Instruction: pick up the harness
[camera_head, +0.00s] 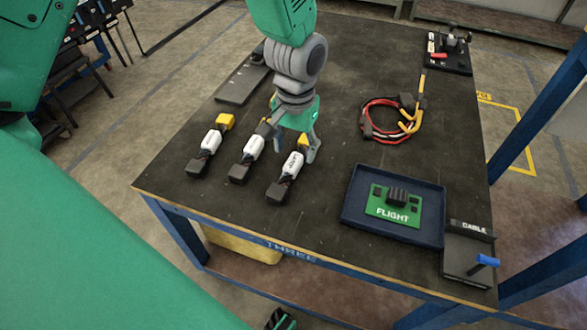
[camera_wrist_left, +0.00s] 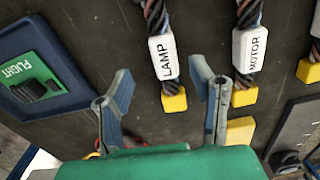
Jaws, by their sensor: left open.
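Three short harnesses lie side by side on the dark table, each with a white label, a yellow plug and a black plug. The one nearest the blue tray is the LAMP harness (camera_head: 292,165), also seen in the left wrist view (camera_wrist_left: 163,57). The MOTOR harness (camera_head: 253,148) is in the middle, also in the left wrist view (camera_wrist_left: 248,50). The third harness (camera_head: 209,142) is at the left; its label is unreadable. My left gripper (camera_head: 296,148) is open above the LAMP harness's yellow end, its fingers (camera_wrist_left: 162,82) either side of it. Contact is unclear. My right gripper is not in view.
A blue tray (camera_head: 352,214) holds a green FLIGHT board (camera_head: 392,206). A red and orange cable coil (camera_head: 395,118) lies behind it. A CABLE fixture (camera_head: 467,257) is at the front right corner. A grey plate (camera_head: 240,86) and a black fixture (camera_head: 448,54) lie farther back.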

